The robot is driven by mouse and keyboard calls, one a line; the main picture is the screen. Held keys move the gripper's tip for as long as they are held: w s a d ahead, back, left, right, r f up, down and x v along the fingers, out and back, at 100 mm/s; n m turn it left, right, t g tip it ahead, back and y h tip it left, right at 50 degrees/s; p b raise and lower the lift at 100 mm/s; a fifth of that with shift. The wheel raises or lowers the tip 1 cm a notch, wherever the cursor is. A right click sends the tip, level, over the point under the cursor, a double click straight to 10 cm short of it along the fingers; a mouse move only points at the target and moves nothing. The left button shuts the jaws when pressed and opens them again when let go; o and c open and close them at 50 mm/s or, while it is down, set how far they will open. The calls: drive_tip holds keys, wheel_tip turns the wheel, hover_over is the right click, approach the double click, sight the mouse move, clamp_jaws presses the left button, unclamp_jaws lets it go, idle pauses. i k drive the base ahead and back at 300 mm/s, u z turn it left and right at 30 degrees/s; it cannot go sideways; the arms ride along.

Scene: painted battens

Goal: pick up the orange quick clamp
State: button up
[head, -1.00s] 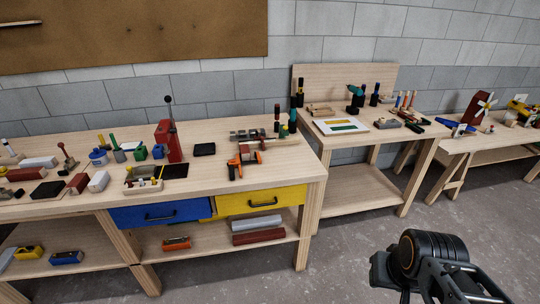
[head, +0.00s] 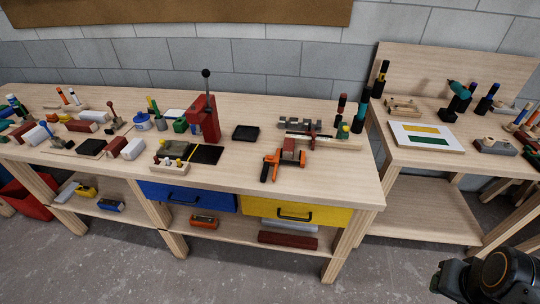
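The orange quick clamp (head: 271,160) lies on the wooden workbench (head: 225,178) near its front edge, right of centre in the head view. It has orange parts and a dark handle pointing toward the front. A dark red block (head: 290,147) sits at or against the clamp; I cannot tell whether the clamp grips it. My gripper is not in view. Only a black part of my arm with an orange ring shows at the lower right, well away from the clamp and off the bench.
Behind the clamp lie a pale batten (head: 335,143) and a grey metal piece (head: 300,125). A black tray (head: 245,132) and red lever press (head: 204,118) stand to the left. Blue (head: 160,194) and yellow (head: 330,217) drawers sit below. Open floor lies in front.

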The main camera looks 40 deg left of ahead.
sight(268, 163)
drive_tip(key=u, duration=0.8)
drive_tip(key=i, duration=0.85)
drive_tip(key=u, duration=1.05)
